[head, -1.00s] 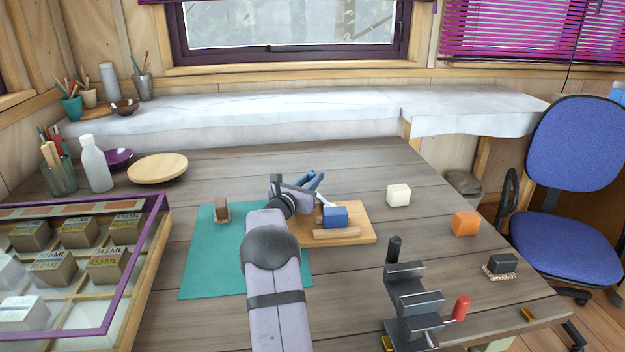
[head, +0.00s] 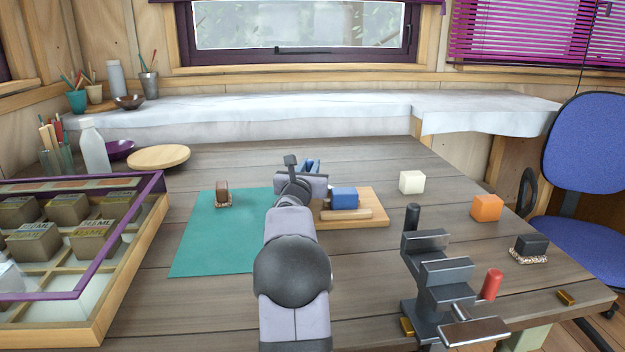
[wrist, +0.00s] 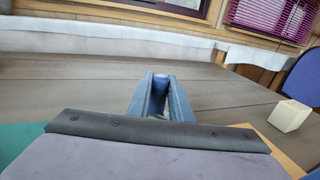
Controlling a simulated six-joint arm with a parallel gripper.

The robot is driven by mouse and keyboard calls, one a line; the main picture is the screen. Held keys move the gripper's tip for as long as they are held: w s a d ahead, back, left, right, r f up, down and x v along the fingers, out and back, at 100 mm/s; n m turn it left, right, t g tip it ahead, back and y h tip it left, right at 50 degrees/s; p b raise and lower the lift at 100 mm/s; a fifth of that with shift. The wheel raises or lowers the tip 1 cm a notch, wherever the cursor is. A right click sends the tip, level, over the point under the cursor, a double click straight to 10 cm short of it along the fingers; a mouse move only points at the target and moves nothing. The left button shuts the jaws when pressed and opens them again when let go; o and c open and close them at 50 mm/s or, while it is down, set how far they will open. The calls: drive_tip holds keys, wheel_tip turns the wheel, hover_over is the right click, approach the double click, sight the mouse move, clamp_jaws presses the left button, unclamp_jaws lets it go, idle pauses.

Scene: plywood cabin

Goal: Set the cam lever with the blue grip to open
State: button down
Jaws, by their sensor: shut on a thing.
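A light wooden board (head: 375,211) on the table carries a blue block (head: 344,198) and a wooden bar (head: 346,215). My gripper (head: 311,165) is at the board's back left, beyond my wrist. In the wrist view its two blue fingers (wrist: 160,92) stand close together, shut on the cam lever. The lever and its blue grip are largely hidden by the fingers and my arm, so its exact angle cannot be told.
A teal mat (head: 215,245) with a brown block (head: 222,195) lies left of my arm. A cream block (head: 412,182) and an orange block (head: 486,207) stand right. A purple-framed case (head: 160,190) is left.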

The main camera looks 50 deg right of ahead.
drive_tip(key=shift+a+t+b, duration=0.3)
drive_tip(key=shift+t+b, duration=0.2)
drive_tip(key=shift+b, duration=0.55)
drive_tip(key=shift+a+n+b, duration=0.1)
drive_tip(key=shift+n+b, duration=0.2)
drive_tip(key=shift+b, duration=0.05)
drive_tip(key=shift+r+y, duration=0.1)
drive_tip(key=shift+y, duration=0.2)
drive_tip(key=c, duration=1.6)
unclamp_jaws()
drive_tip(key=shift+s, duration=0.1)
drive_tip(key=shift+a, duration=0.15)
